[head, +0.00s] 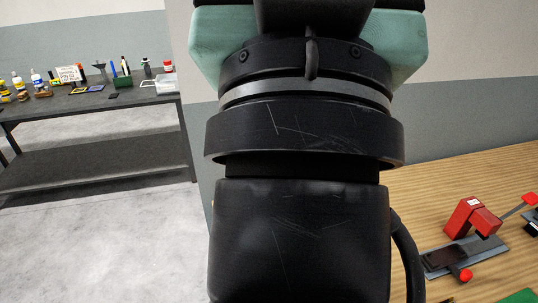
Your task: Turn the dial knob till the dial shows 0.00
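I see no dial face, reading or dial knob that I can make out in the head view. A red block-shaped device (471,219) on a dark metal base stands on the wooden table at the right. It has a lever with a red end and a small red knob (466,275) at its front; I cannot tell whether it belongs to the dial. My own black arm fills the middle of the view and hides what lies behind it. My gripper is not in view.
The wooden table (420,195) is bare behind the red device. A green item (520,296) is cut off at the lower right corner. A dark workbench (130,98) with bottles, tools and boxes stands at the back left. The pale floor (110,240) before it is clear.

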